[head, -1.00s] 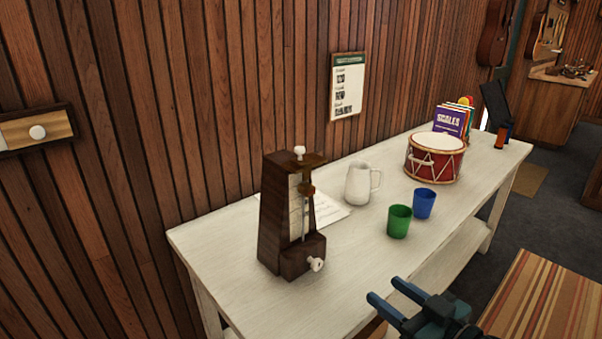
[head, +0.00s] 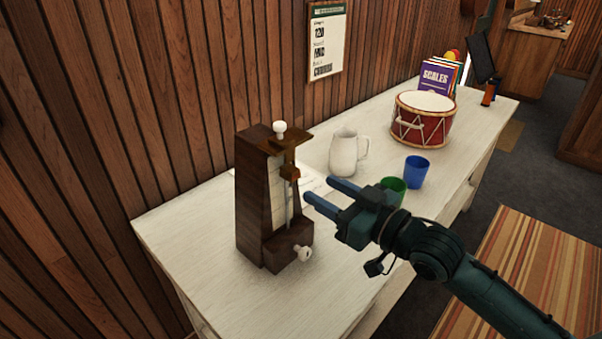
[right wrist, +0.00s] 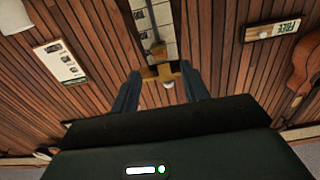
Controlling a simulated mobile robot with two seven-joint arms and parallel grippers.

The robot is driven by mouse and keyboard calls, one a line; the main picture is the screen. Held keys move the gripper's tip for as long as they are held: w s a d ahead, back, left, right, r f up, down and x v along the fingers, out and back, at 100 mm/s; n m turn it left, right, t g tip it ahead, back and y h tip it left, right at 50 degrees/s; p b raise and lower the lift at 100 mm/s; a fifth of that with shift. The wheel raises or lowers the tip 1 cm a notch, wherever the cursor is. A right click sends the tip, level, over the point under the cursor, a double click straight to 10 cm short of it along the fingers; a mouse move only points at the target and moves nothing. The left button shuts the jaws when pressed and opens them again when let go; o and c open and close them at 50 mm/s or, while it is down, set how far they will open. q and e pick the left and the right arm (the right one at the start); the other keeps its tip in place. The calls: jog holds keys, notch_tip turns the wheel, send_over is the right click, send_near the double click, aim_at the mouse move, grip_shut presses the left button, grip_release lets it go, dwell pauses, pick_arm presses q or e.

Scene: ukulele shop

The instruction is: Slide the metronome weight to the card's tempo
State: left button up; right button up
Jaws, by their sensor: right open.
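The dark wooden metronome (head: 250,205) stands upright on the white table, with a pale scale and a thin rod on its front. Its brown weight (head: 290,172) sits on the upper part of the rod, below the brass top piece. In the right wrist view the weight (right wrist: 157,47) and scale (right wrist: 142,20) show beyond the fingers. My right gripper (head: 320,191) is open and empty, its blue fingers pointing at the metronome from the right, apart from the weight. A wall card (head: 327,42) shows what looks like 120; its other lines are unclear. My left gripper is out of view.
The white table (head: 190,240) runs along the plank wall. A paper lies behind the metronome. A white jug (head: 345,152), a green cup (head: 392,189) partly behind my gripper, a blue cup (head: 416,168) and a red drum (head: 422,125) stand to the right.

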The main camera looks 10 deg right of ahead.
aim_at(296, 175)
jog(key=x, duration=0.6)
jog(key=shift+w+a+p, duration=0.2)
jog(key=shift+w+p, duration=0.1)
jog(key=shift+p, duration=0.05)
grip_shut()
